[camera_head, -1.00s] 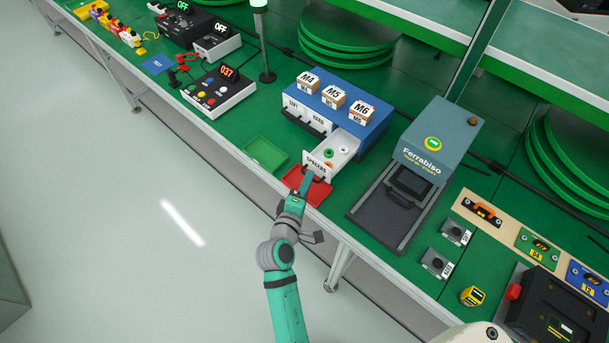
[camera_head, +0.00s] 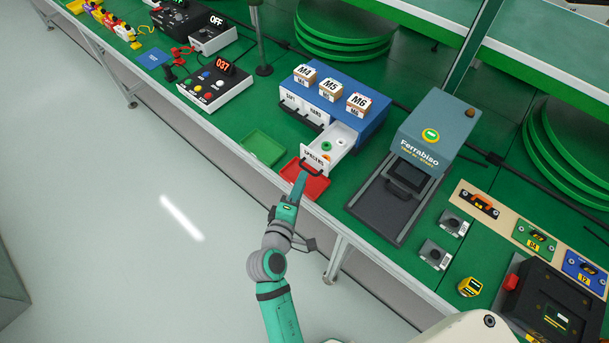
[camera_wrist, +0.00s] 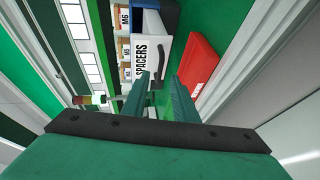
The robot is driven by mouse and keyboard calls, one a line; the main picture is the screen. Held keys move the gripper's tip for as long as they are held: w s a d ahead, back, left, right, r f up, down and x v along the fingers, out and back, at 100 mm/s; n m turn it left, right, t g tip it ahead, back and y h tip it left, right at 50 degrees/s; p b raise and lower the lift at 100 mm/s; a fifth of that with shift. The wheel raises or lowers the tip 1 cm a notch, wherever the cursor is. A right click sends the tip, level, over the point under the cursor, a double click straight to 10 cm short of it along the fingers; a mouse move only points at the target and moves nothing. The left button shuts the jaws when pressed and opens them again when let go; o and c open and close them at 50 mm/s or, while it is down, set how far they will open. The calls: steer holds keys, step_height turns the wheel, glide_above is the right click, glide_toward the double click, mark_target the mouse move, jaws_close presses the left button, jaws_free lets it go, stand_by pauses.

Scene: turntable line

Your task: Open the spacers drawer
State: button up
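The spacers drawer (camera_head: 317,156) is pulled out of the blue cabinet (camera_head: 372,122). Its white interior shows, with small coloured ring-shaped parts inside. Its white front reads SPACERS and carries a dark handle (camera_head: 311,166). In the wrist view the drawer front (camera_wrist: 142,58) and its handle (camera_wrist: 159,55) lie just beyond my fingertips. My gripper (camera_head: 303,178) is in front of the handle, at the bench's front edge. In the wrist view my gripper (camera_wrist: 161,80) has its two fingers apart with nothing held between them. The handle looks clear of the fingers.
A red tray (camera_head: 316,187) lies below the drawer, and a green tray (camera_head: 263,149) left of it. Boxes marked M4, M5 and M6 (camera_head: 358,105) stand on the cabinet. A grey Ferrabiso machine (camera_head: 428,140) stands to the right. The floor in front is clear.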

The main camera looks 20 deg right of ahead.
steer(key=v, duration=0.6)
steer(key=shift+s, duration=0.15)
steer(key=shift+a+f, duration=0.1)
steer(key=s+a+f+m+t+y, duration=0.2)
steer(key=s+a+f+y, duration=0.45)
steer(key=s+a, duration=0.5)
steer(key=s+a+r+m+t+y, duration=0.1)
steer(key=s+r+m+y, duration=0.1)
steer(key=s, duration=0.4)
steer(key=s+a+r+m+t+y, duration=0.1)
steer(key=s+r+m+y, duration=0.1)
steer(key=s+r+m, duration=0.2)
steer(key=shift+s+a+r+m, duration=0.35)
steer(key=shift+s+r, duration=0.15)
steer(key=shift+s, duration=1.05)
